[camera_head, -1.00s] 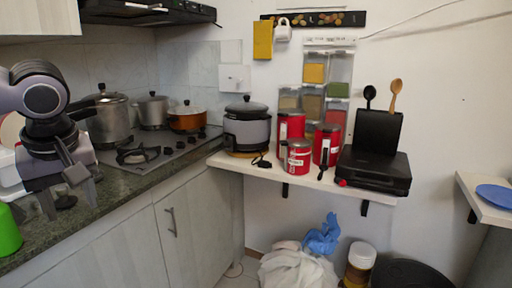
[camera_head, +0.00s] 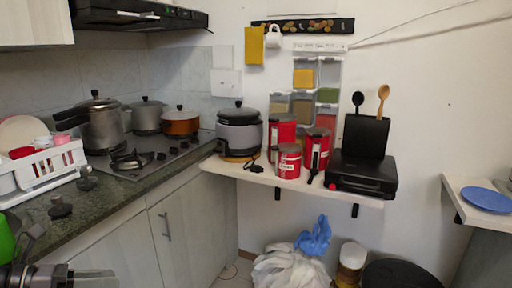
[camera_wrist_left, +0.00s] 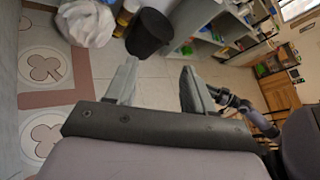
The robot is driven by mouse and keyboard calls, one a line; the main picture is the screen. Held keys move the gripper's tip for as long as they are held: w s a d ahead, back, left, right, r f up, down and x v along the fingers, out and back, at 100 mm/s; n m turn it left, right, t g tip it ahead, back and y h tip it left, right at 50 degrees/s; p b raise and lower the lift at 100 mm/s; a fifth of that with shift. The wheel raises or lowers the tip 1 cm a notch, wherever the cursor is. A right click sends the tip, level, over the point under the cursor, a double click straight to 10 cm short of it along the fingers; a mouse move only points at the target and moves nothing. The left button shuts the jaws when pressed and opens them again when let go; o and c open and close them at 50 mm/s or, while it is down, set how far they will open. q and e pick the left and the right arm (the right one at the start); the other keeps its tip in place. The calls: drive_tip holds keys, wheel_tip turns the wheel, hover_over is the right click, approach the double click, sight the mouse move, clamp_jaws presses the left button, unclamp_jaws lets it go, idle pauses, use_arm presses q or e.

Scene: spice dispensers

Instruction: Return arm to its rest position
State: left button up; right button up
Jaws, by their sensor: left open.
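My left gripper (camera_head: 62,277) is low in the bottom left corner of the head view, partly cut off by the frame edge, in front of the lower cabinet. In the left wrist view my left gripper (camera_wrist_left: 158,88) has its two fingers spread wide apart with nothing between them. It is open and empty, and the floor lies beyond it.
The counter (camera_head: 120,190) holds a white dish rack (camera_head: 45,170), pots and a stove. A shelf (camera_head: 300,186) bears a rice cooker (camera_head: 239,133), red canisters (camera_head: 289,161) and a black appliance (camera_head: 361,172). A white bag (camera_head: 290,270) and a dark bin (camera_wrist_left: 150,34) stand on the floor.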

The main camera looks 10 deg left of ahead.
use_arm(q)
drive_tip(key=s+f+n+t+y+p, duration=0.1)
drive_tip(key=s+f+n+t+y, duration=0.15)
drive_tip(key=f+n, duration=0.6)
drive_tip(key=s+f+n+t+y+p, duration=0.1)
drive_tip(key=f+n+t+y, duration=0.3)
drive_tip(key=n, duration=1)
drive_tip(key=s+d+f+n+g+y, duration=0.1)
drive_tip(key=s+d+f+n+g, duration=0.1)
drive_tip(key=s+d+f+n, duration=0.2)
drive_tip(key=s+d+f+n+g+y+p, duration=0.1)
drive_tip(key=s+d+f+n, duration=0.3)
drive_tip(key=d+n, duration=0.6)
wheel_tip(320, 180, down, 2)
drive_tip(key=shift+s+f+n+g, duration=0.2)
drive_tip(key=shift+n+g, duration=0.55)
drive_tip(key=shift+n, duration=0.2)
drive_tip(key=shift+c, duration=1)
drive_tip(key=shift+a, duration=0.15)
